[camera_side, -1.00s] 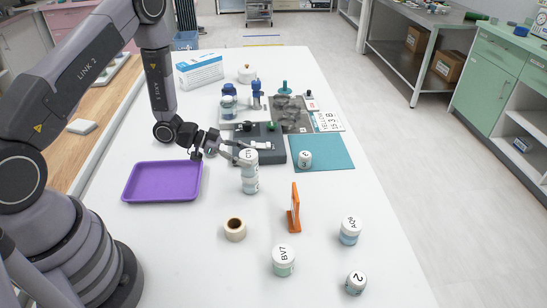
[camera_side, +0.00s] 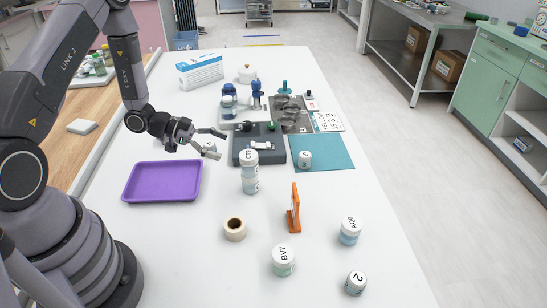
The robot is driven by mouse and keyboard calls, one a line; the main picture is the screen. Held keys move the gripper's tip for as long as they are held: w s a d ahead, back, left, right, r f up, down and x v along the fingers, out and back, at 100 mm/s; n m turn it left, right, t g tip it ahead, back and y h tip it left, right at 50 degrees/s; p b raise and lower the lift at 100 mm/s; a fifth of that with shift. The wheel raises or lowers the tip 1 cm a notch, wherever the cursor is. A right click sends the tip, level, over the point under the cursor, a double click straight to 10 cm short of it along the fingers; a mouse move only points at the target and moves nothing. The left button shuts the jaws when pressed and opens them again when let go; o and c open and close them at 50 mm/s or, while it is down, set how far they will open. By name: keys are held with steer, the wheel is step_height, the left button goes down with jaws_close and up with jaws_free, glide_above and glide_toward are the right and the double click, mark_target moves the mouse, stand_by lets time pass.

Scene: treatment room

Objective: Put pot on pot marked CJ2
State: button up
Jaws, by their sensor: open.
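Two white-lidded pots stand stacked upright near the table's middle. The upper pot (camera_side: 250,159) has dark lettering on its lid, too small to read surely. The lower pot (camera_side: 250,186) is pale blue-grey below, and its lid marking is hidden under the upper pot. I cannot read CJ2 on any pot. My gripper (camera_side: 220,144) is open and empty, up and left of the stack and apart from it. Other lidded pots are one marked BV7 (camera_side: 283,261), a bluish one (camera_side: 349,232), a small one (camera_side: 356,284) and one on the teal mat (camera_side: 304,160).
A purple tray (camera_side: 128,196) lies left of the stack. A tape roll (camera_side: 235,230) and an orange stand (camera_side: 294,210) are in front. A dark grey device (camera_side: 240,150) stands just behind the stack, with the teal mat (camera_side: 338,152) to its right.

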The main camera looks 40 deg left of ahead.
steer(key=w+a+r+n+y, duration=0.1)
steer(key=w+a+r+y, duration=0.1)
steer(key=a+r+y, duration=0.7)
steer(key=s+r+n+y, duration=0.4)
steer(key=r, duration=1)
steer(key=s+d+r+n, duration=0.1)
steer(key=s+d+n, duration=0.1)
steer(key=s, duration=0.5)
steer(key=s+d+r+n+g+h, duration=0.1)
steer(key=s+d+r+n, duration=0.1)
steer(key=s+d, duration=0.3)
steer(key=s+d+r+n+g+h, duration=0.1)
steer(key=s+d+r, duration=0.1)
steer(key=s, duration=0.7)
steer(key=shift+s+d+r+n, duration=0.25)
steer(key=shift+d+n, duration=0.15)
steer(key=shift+d, duration=0.25)
